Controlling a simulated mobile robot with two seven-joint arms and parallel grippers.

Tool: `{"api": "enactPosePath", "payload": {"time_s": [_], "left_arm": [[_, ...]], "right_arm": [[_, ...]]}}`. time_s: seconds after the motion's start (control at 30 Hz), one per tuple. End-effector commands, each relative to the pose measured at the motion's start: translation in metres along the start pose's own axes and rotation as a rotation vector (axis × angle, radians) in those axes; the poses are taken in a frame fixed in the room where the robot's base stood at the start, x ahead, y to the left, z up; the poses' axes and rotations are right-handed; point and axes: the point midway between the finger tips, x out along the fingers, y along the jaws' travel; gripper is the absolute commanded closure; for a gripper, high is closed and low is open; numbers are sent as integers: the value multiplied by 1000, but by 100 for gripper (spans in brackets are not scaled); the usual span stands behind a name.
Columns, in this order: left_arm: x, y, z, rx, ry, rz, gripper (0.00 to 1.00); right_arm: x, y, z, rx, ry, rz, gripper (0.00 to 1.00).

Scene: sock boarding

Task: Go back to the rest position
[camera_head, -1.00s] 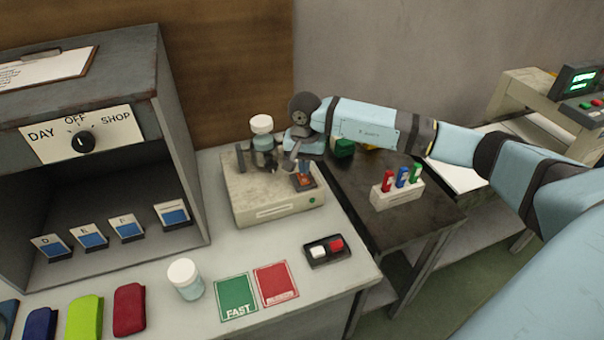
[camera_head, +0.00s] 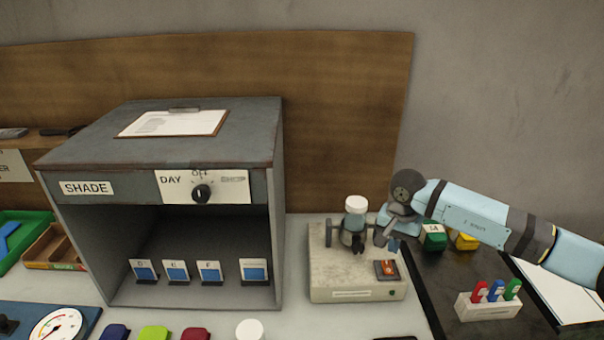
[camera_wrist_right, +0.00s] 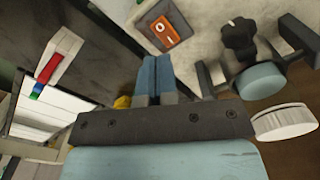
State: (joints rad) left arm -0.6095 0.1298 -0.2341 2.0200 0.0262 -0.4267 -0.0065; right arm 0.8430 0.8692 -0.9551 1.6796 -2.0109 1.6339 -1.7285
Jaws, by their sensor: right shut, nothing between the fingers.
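My right gripper (camera_head: 393,244) is beside the right end of the beige machine (camera_head: 345,275), close to its clamp. In the right wrist view its two blue fingers (camera_wrist_right: 155,75) lie together with nothing between them. A jar with a white lid (camera_head: 356,204) stands upright in the clamp on the machine; the lid (camera_wrist_right: 285,122) also shows in the right wrist view. An orange switch (camera_wrist_right: 171,30) and a dark knob (camera_wrist_right: 239,36) show past the fingers. My left gripper is not in view.
The shade cabinet (camera_head: 280,180) stands to the left. On the dark side table, a rack (camera_head: 488,306) holds red, blue and green pieces. Green (camera_head: 433,237) and yellow (camera_head: 465,241) blocks sit beneath my right arm. The wall space above is clear.

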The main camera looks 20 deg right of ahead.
Motion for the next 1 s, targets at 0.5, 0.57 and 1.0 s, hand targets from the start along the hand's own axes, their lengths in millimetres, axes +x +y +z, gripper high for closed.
{"api": "enactPosePath", "payload": {"time_s": [0.5, 0.57, 1.0], "left_arm": [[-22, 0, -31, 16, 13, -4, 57], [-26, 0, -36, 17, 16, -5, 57], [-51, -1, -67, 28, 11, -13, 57]], "right_arm": [[6, -102, 234, 641, -1063, -430, 100], [-9, -112, 257, 822, -1285, -439, 100], [1, -58, 258, -1698, 1920, -232, 100]]}}
